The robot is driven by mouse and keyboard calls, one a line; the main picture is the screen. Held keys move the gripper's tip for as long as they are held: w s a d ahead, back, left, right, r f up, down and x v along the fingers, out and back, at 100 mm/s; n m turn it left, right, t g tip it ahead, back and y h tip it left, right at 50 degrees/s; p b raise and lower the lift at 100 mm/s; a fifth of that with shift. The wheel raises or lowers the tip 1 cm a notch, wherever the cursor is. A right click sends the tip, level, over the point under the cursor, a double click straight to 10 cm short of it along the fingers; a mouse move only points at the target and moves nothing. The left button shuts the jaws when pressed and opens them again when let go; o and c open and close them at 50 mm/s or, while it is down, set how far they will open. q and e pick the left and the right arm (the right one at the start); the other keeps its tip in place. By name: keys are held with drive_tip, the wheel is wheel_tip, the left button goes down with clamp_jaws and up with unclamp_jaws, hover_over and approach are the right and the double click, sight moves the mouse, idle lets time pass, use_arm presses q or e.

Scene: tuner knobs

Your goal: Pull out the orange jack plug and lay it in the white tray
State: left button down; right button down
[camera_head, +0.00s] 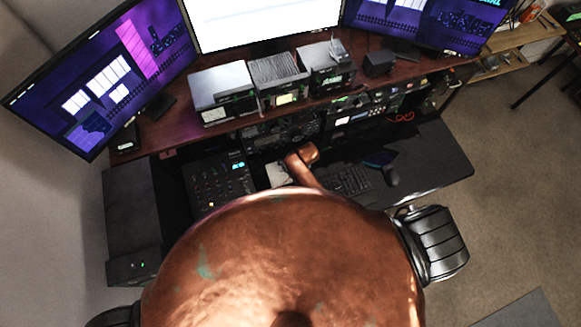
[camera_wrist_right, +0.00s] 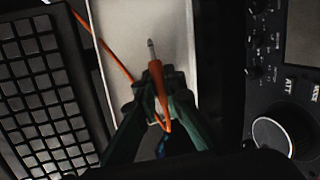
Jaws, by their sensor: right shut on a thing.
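The orange jack plug (camera_wrist_right: 162,101) is in the right wrist view, with its bare metal tip pointing to the top of the picture. My right gripper (camera_wrist_right: 155,80) is shut on its body. The plug is out of any socket, and its tip shows against the white tray (camera_wrist_right: 181,32). I cannot tell whether it touches the tray floor. The orange cable runs to the upper left over the tray's edge. In the head view, part of the tray (camera_head: 277,175) shows on the desk. My left gripper is not in view.
A dark button pad (camera_wrist_right: 42,85) lies left of the tray. A radio panel with a large round knob (camera_wrist_right: 271,136) stands close on the right. In the head view, a keyboard (camera_head: 347,181) and mouse (camera_head: 391,176) lie right of the tray, and a mixer (camera_head: 218,183) left.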

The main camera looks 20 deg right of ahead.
drive_tip(key=shift+f, duration=0.4)
idle(0.4)
